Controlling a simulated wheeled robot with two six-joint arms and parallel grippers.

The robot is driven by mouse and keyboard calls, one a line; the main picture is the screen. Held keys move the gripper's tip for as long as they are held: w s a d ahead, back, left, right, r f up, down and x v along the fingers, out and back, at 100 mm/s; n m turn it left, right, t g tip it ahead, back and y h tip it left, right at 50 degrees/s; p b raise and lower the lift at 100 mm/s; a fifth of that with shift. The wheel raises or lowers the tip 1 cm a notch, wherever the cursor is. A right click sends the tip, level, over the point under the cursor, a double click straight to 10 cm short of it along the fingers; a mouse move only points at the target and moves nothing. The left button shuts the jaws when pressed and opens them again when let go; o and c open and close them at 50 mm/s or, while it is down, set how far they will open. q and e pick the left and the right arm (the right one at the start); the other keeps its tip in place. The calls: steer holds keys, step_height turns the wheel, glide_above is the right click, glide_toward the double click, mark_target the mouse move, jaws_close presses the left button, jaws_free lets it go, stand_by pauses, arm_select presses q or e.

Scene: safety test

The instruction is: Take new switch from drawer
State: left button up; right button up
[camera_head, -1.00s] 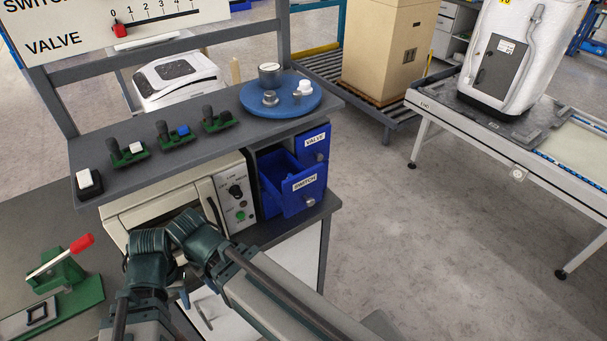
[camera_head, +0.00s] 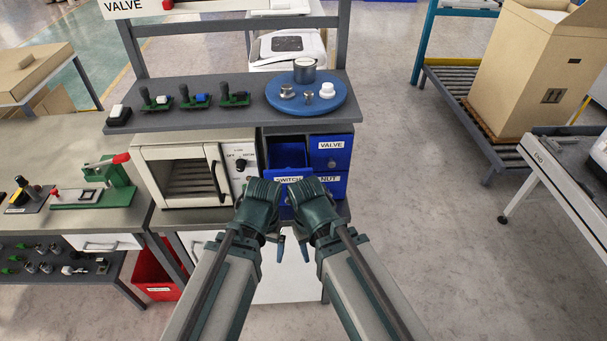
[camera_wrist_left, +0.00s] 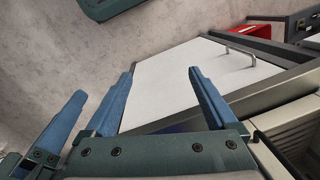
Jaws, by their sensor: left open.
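The blue switch drawer (camera_head: 289,154) is pulled open below the shelf in the head view. Its front and label are partly behind my grippers, and no switch can be made out inside. My left gripper (camera_head: 279,246) is just in front of and below the drawer front, pointing down. The left wrist view shows its two blue fingers apart with nothing between them (camera_wrist_left: 160,72). My right gripper (camera_head: 304,250) is close beside it on the right, also pointing down; its jaw opening cannot be made out. Several small switches on green bases (camera_head: 193,101) stand on the shelf.
The valve drawer (camera_head: 331,152) is shut, with a nut drawer (camera_head: 333,186) below it. A white oven-like box (camera_head: 155,150) stands left of the drawers. A blue round tray (camera_head: 335,105) holds metal parts. A conveyor (camera_head: 455,95) stands right; the floor between is free.

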arm_select(q)
steer(key=w+a+r+n+t+h+p, duration=0.1)
steer(key=w+a+r+p, duration=0.25)
steer(key=r+p, duration=0.7)
steer(key=w+a+r+n+p, duration=0.2)
steer(key=a+r+p, duration=0.2)
steer(key=r+p, duration=0.7)
steer(key=w+d+r+m+t, duration=0.1)
steer(key=w+d, duration=0.1)
steer(key=d, duration=0.2)
steer(key=w+d+r+m+t+h, duration=0.1)
steer(key=w+d, duration=0.1)
steer(key=d, duration=0.2)
steer(key=w+d+r+m+t, duration=0.1)
steer(key=w+d+r, duration=0.1)
steer(key=d, duration=0.2)
steer(key=shift+d+t+h, duration=0.3)
steer(key=shift+d, duration=0.1)
steer(key=b+x, duration=1.2)
steer(key=x, duration=0.2)
steer(key=shift+s+b, duration=0.2)
steer(key=shift+b, duration=0.1)
steer(key=shift+r, duration=0.15)
steer(key=shift+c, duration=0.5)
jaws_close()
